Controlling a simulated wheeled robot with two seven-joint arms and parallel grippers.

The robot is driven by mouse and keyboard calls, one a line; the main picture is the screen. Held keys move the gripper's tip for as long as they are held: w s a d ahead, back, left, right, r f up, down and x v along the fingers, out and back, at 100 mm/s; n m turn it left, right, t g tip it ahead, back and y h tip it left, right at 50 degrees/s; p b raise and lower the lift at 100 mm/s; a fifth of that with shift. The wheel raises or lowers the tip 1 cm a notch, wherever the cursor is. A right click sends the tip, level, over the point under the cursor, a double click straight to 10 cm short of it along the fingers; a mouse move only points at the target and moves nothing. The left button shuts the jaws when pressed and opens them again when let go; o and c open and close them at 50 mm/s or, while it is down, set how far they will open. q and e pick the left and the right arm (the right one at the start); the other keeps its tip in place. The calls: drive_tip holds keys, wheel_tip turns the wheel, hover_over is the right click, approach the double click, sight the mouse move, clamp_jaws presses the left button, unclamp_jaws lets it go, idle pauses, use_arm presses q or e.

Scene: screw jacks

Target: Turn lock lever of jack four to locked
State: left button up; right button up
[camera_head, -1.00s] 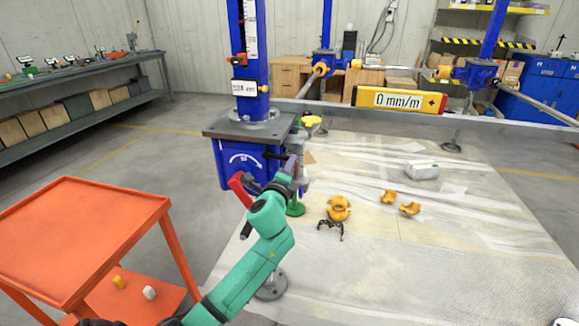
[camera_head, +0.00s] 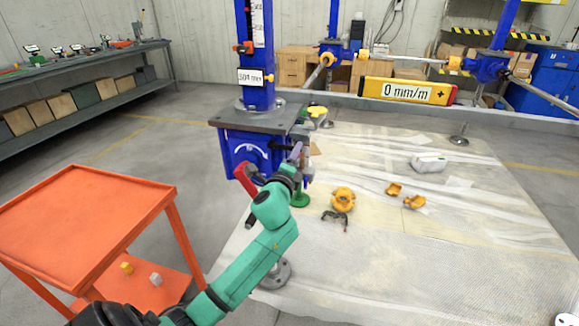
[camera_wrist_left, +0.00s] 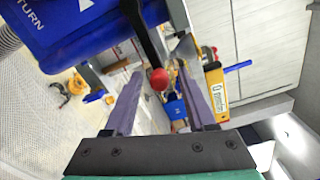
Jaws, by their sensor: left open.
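The blue jack housing (camera_head: 248,152) with a curved white arrow sits under a grey plate, below a blue column with a display. It also shows in the left wrist view (camera_wrist_left: 70,35), marked "TURN". A red handle (camera_head: 247,178) projects at its lower front left. In the left wrist view, a black lever with a red ball knob (camera_wrist_left: 159,79) hangs between my gripper's fingers; I cannot tell whether they touch. My left gripper (camera_head: 297,155) is open at the right side of the housing, its tips partly hidden. It also shows in the left wrist view (camera_wrist_left: 158,88). My right gripper is out of view.
An orange cart (camera_head: 85,225) stands left of my arm. A yellow level (camera_head: 408,91) is on the frame behind. The floor sheet at right is mostly clear.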

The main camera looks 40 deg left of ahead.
use_arm(q)
drive_tip(key=b+v, duration=0.1)
drive_tip(key=v, duration=1.3)
